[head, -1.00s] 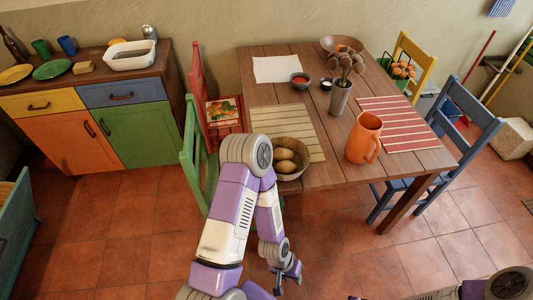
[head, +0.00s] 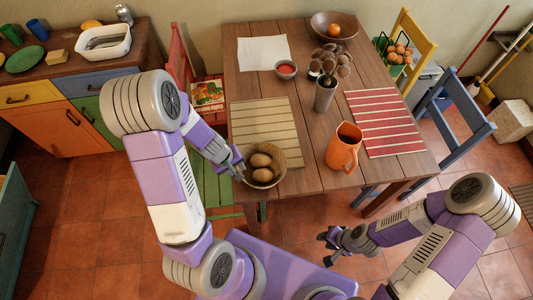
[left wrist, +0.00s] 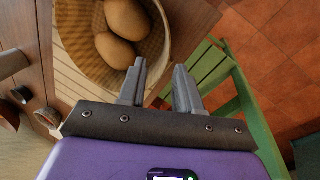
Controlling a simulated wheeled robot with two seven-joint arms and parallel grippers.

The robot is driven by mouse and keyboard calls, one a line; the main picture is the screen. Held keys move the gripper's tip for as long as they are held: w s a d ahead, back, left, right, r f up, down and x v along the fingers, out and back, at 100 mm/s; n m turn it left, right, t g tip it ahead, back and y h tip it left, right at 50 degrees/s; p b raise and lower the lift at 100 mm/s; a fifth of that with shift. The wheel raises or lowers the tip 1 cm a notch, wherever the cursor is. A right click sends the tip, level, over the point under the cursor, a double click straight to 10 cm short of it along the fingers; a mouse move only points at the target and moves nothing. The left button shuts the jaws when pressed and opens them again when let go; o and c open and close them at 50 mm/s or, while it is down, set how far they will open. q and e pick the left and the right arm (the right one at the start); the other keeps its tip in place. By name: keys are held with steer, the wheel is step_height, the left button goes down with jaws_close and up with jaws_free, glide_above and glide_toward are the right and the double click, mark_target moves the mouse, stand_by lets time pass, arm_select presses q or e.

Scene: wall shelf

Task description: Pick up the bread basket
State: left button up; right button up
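The bread basket (head: 281,172) is a round woven bowl holding brown bread rolls (head: 261,160). It sits at the table's near edge, beside the beige striped mat. In the left wrist view the basket (left wrist: 75,50) and two rolls (left wrist: 126,18) fill the upper left. My left gripper (head: 240,171) is at the basket's left side, with its fingers apart. In the left wrist view the open fingers (left wrist: 160,75) point at the basket's rim, which appears between them; I cannot tell whether they touch it. My right gripper (head: 326,249) is low in front of the table, empty, its fingers apart.
On the wooden table (head: 295,110) are an orange jug (head: 342,150), a metal vase (head: 324,97), a small red-filled bowl (head: 287,69) and a red striped mat (head: 384,122). A green chair (head: 214,188) stands close under my left gripper. A blue chair (head: 455,130) stands right.

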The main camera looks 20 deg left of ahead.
arm_select(q)
step_height(320, 180, down, 3)
steer(key=shift+r+b, duration=0.15)
steer(key=shift+b, duration=0.75)
steer(key=x, duration=0.1)
steer(key=b+x, duration=0.2)
steer(key=shift+w+a+f, duration=0.2)
steer(key=shift+w+f, duration=0.05)
steer(key=shift+f, duration=0.15)
steer(key=shift+w+d+f+b, duration=0.1)
steer(key=shift+f+b, duration=0.3)
steer(key=shift+c, duration=0.2)
jaws_close()
